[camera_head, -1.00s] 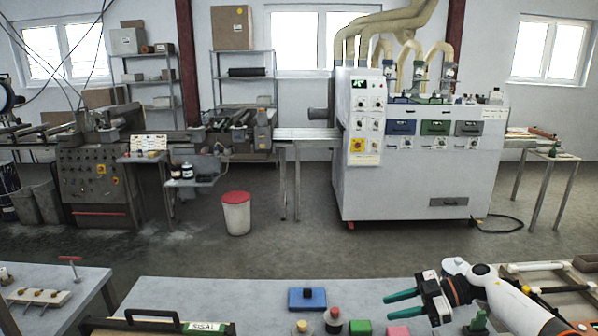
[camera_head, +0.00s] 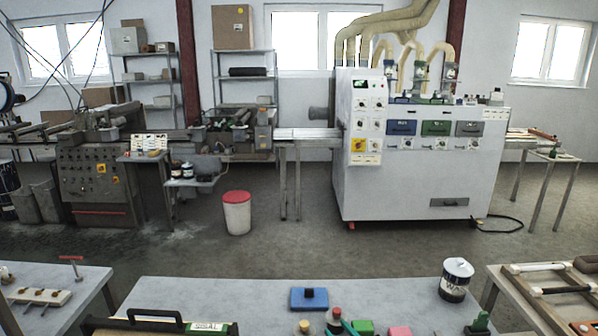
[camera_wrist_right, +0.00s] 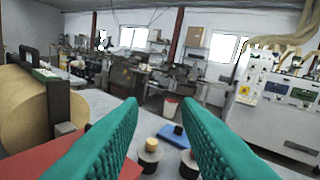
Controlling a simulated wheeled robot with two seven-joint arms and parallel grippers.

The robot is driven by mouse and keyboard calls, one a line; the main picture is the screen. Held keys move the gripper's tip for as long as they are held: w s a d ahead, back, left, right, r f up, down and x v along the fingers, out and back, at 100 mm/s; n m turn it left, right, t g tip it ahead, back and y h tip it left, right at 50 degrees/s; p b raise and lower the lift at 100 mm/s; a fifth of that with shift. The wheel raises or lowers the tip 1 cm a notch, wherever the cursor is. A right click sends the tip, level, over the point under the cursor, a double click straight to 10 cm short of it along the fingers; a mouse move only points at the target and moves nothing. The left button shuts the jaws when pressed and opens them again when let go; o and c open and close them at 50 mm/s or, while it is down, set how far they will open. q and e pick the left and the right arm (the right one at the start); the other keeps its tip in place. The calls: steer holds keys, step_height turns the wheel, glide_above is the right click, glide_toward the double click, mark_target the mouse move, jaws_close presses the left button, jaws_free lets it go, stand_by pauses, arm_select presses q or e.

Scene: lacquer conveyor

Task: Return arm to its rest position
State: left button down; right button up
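My right gripper (camera_wrist_right: 160,104) has two ribbed teal fingers spread wide apart in the right wrist view, with nothing between them. In the head view only a bit of teal finger (camera_head: 348,327) shows at the bottom edge, beside small coloured pieces; the rest of the right arm is out of frame. My left gripper is in neither view.
The near table (camera_head: 250,291) holds a blue block (camera_head: 309,298), yellow, red, green and pink pieces, a wax can (camera_head: 455,280) and a black-framed SISAL item (camera_head: 160,325). A grey floor separates it from the white machine (camera_head: 405,185).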

steer(key=s+d+f+m+g+h, duration=0.2)
steer(key=s+d+f+g+h, duration=0.15)
steer(key=s, duration=0.75)
steer(key=s+d+f+m+g+h, duration=0.25)
steer(key=s+d+g, duration=0.2)
steer(key=s, duration=0.65)
steer(key=s+d+f+m+g+h, duration=0.1)
steer(key=s+d+f+g+h, duration=0.2)
steer(key=s, duration=0.8)
step_height(320, 180, down, 32)
steer(key=s+g+b, duration=0.2)
steer(key=g+b, duration=0.1)
steer(key=b, duration=0.3)
steer(key=s+d+f+b, duration=0.1)
steer(key=s+f+b, duration=0.1)
steer(key=s+f, duration=0.6)
steer(key=s+d+f+b, duration=0.2)
steer(key=s+f, duration=0.6)
steer(key=f, duration=0.4)
steer(key=shift+d+f+g+y, duration=0.2)
steer(key=shift+g+y, duration=0.1)
steer(key=shift+g, duration=0.1)
